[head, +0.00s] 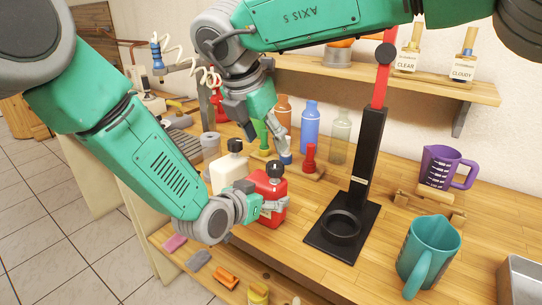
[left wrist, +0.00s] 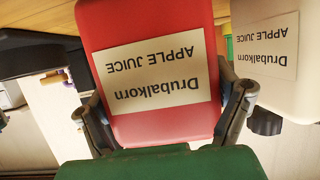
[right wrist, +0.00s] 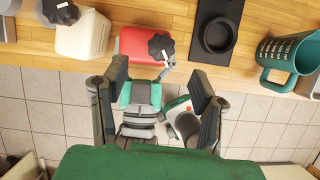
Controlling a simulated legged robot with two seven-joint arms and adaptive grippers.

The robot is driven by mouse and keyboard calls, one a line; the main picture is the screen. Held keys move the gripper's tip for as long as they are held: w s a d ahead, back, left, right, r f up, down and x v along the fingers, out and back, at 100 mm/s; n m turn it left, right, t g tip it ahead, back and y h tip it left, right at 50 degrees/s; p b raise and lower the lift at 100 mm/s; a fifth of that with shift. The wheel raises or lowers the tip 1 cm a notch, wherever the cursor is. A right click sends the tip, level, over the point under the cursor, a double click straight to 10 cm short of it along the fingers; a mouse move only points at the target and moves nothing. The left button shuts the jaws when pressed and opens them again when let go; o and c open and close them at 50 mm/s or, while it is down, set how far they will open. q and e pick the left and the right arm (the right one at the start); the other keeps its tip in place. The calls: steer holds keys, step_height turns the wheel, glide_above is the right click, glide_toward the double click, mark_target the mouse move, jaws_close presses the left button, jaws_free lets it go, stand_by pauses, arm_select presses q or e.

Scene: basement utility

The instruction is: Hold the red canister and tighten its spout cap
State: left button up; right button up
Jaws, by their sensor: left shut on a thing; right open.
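The red canister (head: 266,186) stands on the workbench with its black spout cap (head: 275,168) on top. My left gripper (head: 265,205) is shut around the canister's lower body. In the left wrist view the red canister (left wrist: 150,65) sits between both fingers (left wrist: 165,120), its apple juice label upside down. My right gripper (head: 268,138) is open and empty, above and behind the canister. In the right wrist view the black cap (right wrist: 160,46) lies ahead of the open fingers (right wrist: 158,73), apart from them. How tight the cap is cannot be told.
A white canister (head: 228,172) with a black cap stands close beside the red one. A black stand with a red top (head: 366,150) rises to the right. Several bottles (head: 310,125) stand behind. A purple jug (head: 440,165) and teal jug (head: 430,245) are further right.

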steer(key=v, duration=0.3)
steer(key=shift+s+a+r, duration=0.1)
steer(key=shift+r, duration=0.2)
steer(key=shift+r, duration=0.1)
step_height(320, 180, up, 6)
steer(key=s+a+r, duration=0.1)
steer(key=s+a, duration=0.1)
steer(key=s, duration=0.7)
steer(key=shift+s+r, duration=0.35)
stand_by(0.3)
